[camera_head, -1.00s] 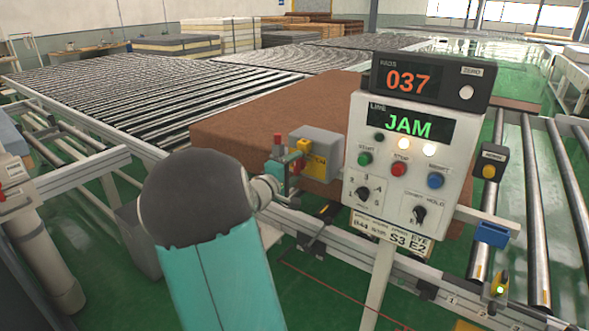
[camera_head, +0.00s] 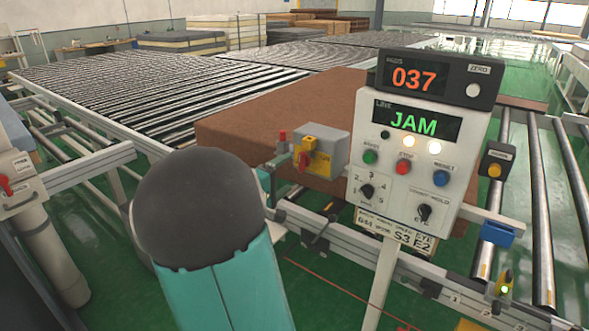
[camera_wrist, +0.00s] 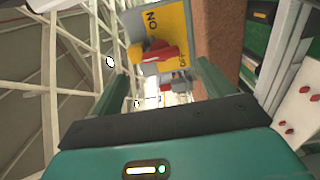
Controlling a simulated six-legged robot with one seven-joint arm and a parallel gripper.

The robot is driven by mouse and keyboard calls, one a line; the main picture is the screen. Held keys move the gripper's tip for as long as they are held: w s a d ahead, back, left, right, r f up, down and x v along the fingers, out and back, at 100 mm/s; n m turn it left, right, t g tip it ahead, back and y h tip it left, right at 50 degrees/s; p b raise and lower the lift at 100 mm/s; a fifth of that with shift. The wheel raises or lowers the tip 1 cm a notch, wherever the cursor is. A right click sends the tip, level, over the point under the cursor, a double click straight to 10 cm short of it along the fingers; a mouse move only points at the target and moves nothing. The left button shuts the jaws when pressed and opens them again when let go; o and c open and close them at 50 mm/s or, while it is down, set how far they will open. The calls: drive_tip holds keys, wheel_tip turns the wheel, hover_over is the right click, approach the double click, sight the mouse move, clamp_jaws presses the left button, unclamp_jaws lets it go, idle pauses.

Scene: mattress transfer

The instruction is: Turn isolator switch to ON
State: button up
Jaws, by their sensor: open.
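The isolator switch is a grey box (camera_head: 333,143) with a yellow plate (camera_head: 320,165) and a red handle (camera_head: 304,160), mounted at the conveyor edge left of the control panel. In the wrist view the yellow plate (camera_wrist: 177,22) shows ON and OFF lettering. The red handle (camera_wrist: 152,53) lies across it; which mark it points to I cannot tell for sure. My gripper (camera_wrist: 167,85) is open, its two green fingers apart with the handle ahead, between and beyond the tips. Nothing is held. In the head view my arm hides most of the gripper.
The control panel (camera_head: 455,180) stands right of the switch, its display reading JAM and the counter above reading 037. A brown mattress (camera_head: 240,125) lies behind the switch on the rollers. A pipe with a red lever (camera_head: 30,215) stands at left. Green floor is open in front.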

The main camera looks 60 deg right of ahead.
drive_tip(key=w+a, duration=0.1)
drive_tip(key=a, duration=0.5)
drive_tip(key=shift+a, duration=0.25)
drive_tip(key=s+a+n+t+y, duration=0.1)
drive_tip(key=a+t+y, duration=0.3)
drive_tip(key=a, duration=1.7)
drive_tip(key=s+a+f+n+t+y, duration=0.1)
drive_tip(key=a+t+y, duration=0.3)
drive_tip(key=a+y, duration=0.9)
drive_tip(key=a, duration=0.8)
drive_tip(key=shift+s+a+y, duration=0.25)
drive_tip(key=shift+s+y, duration=0.1)
drive_tip(key=shift+y, duration=0.05)
drive_tip(key=shift+c, duration=0.4)
